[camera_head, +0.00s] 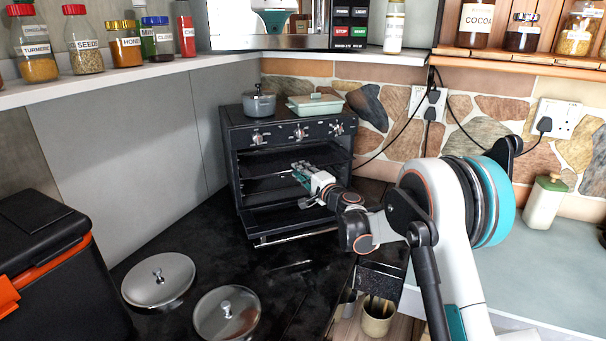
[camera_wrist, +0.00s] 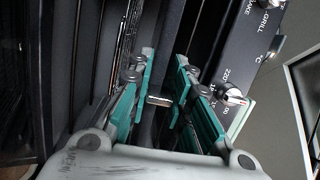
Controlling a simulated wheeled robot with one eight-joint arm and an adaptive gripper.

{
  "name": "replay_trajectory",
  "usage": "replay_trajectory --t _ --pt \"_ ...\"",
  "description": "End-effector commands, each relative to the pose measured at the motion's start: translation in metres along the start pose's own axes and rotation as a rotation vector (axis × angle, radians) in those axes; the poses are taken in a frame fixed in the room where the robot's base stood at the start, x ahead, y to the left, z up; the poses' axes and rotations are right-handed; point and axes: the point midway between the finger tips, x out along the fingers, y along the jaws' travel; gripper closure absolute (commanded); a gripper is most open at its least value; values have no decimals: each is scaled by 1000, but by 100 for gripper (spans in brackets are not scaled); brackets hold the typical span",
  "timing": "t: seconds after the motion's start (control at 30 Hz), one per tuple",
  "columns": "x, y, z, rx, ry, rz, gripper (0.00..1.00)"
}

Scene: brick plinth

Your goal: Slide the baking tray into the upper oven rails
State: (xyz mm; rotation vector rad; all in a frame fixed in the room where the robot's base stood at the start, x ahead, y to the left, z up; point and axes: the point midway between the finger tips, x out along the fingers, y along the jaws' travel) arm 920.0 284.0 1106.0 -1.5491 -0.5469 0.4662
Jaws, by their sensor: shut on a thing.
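The dark oven (camera_head: 265,135) stands open at the back, its door (camera_head: 285,222) folded down in front. My gripper (camera_head: 299,172) is at the oven's mouth, its teal fingers also showing in the wrist view (camera_wrist: 161,95). The fingers are closed on the baking tray; a small bright piece of metal, seemingly its edge or handle (camera_wrist: 159,101), shows between them. The dark tray (camera_head: 268,184) appears to lie level inside the opening, hard to tell from the racks. Its far end and its contact with the rails are hidden in the dark interior.
A grey pot (camera_head: 259,104) and a pale green lidded dish (camera_head: 315,105) stand on the oven. Two round metal lids (camera_head: 158,278) (camera_head: 227,313) lie on the dark worktop in front. A black and orange box (camera_head: 40,265) is at left. The oven knobs (camera_wrist: 234,97) are close beside my fingers.

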Motion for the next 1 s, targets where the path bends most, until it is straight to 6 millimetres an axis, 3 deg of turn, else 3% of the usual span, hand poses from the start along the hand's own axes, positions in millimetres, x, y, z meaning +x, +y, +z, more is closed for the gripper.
replay_trajectory --t 0.5,1.0 --pt "26 2 -6 -1 1 0 100" --pt "31 2 -7 -1 0 0 100"
